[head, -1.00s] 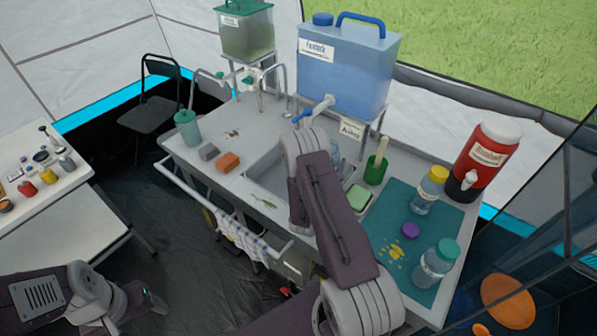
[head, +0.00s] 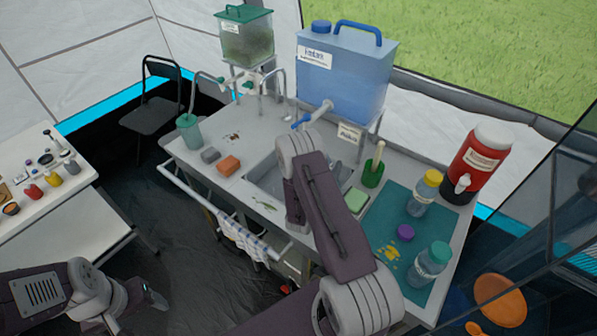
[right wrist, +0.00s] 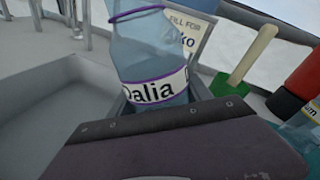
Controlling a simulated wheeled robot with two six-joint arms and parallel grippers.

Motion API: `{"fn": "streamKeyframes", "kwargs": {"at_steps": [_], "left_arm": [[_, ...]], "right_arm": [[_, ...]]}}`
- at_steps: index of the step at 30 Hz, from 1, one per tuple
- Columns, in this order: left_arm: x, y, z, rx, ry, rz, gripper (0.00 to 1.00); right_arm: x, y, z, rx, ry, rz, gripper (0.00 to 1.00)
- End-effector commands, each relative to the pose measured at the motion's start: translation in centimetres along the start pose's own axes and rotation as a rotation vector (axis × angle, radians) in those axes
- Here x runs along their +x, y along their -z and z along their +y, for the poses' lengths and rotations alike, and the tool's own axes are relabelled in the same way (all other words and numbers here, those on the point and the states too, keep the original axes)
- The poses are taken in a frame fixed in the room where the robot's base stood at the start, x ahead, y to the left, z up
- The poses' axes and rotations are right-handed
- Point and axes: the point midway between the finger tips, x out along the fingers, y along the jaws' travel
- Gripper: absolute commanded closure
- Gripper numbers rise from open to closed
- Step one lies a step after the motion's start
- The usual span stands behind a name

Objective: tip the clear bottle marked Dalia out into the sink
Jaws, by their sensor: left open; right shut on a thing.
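The clear bottle marked Dalia (right wrist: 152,45), with purple bands and a white label, fills the middle of the right wrist view. My right gripper (right wrist: 165,112) is shut on it. The bottle looks close to upright, and its top is cut off by the frame edge. In the head view my right arm hides most of the gripper and bottle. The grey sink (head: 262,183) is set in the counter beside that arm; part of its basin is hidden. My left gripper (head: 152,298) is open and empty at the lower left, over the floor.
A blue water tank (head: 345,75) with a tap stands behind the sink. A teal mat (head: 385,215) holds two capped bottles and a purple lid (head: 405,232). A red drink jug (head: 478,165) stands at the right back. A sponge and orange block (head: 229,165) lie left.

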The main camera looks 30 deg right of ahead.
Motion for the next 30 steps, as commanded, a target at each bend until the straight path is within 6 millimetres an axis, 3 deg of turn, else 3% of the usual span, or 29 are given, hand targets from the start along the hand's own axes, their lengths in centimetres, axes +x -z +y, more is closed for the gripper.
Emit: {"fn": "streamKeyframes", "kwargs": {"at_steps": [6, 13, 27, 30], "left_arm": [[-1.1, 0.1, 0.0, 0.0, 0.0, 0.0, 0.35], [-3.3, 0.3, 0.1, 0.0, 0.0, 0.0, 0.35], [-4.7, 0.5, 0.1, 0.0, 0.0, 0.0, 0.35], [-6.0, 0.6, 0.1, 0.0, 0.0, 0.0, 0.35]], "right_arm": [[0.1, -0.3, 0.3, -0.132, -0.001, 0.034, 0.89], [-0.2, -1.0, -0.8, -0.277, 0.0, 0.075, 0.89], [-0.5, 0.1, -1.7, -0.573, 0.0, 0.153, 0.89], [-0.6, -0.8, -2.3, -0.634, 0.0, 0.169, 0.89]]}}
